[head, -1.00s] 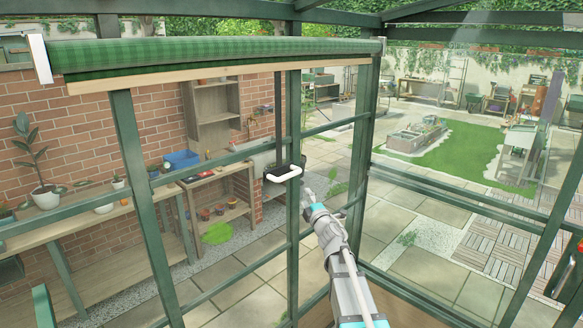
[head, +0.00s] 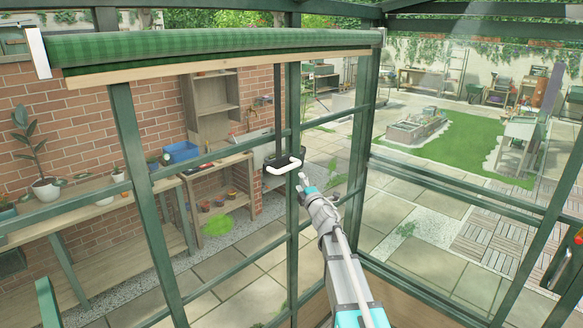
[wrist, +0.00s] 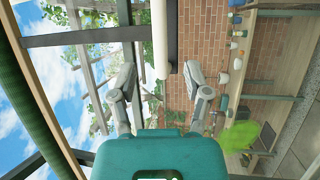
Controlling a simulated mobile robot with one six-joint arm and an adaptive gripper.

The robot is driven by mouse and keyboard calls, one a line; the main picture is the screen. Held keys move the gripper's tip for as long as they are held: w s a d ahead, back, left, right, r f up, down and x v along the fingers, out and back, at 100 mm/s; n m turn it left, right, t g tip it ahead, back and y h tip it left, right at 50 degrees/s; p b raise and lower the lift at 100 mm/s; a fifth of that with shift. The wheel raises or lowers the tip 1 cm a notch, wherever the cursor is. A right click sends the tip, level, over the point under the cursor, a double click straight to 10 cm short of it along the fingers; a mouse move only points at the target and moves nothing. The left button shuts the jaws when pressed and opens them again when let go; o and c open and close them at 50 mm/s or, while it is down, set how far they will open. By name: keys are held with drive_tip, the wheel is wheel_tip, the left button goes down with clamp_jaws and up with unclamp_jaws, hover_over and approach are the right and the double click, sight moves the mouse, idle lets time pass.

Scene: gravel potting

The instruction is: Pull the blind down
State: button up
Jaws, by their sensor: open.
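The blind is a green checked roll (head: 211,47) at the top of the window frame, with a pale wooden bar (head: 215,68) along its lower edge. It is almost fully rolled up. A dark strap (head: 277,112) hangs from it and ends in a white-rimmed pull handle (head: 282,167). My gripper (head: 303,180) is just right of the handle in the head view. In the wrist view my gripper (wrist: 160,72) has its two fingers spread, with a white bar (wrist: 162,35), apparently the handle, lined up between them. I cannot tell whether it touches either finger.
Green window posts (head: 292,230) and crossbars stand close around the arm. Beyond the glass are a workbench with pots (head: 220,175), a brick wall (head: 150,130), a plant (head: 45,188), and a paved yard with a lawn (head: 465,145).

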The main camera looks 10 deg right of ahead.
sight(290, 167)
drive_tip(key=p+x, duration=0.1)
drive_tip(key=x, duration=0.9)
drive_tip(key=shift+c, duration=0.2)
clamp_jaws()
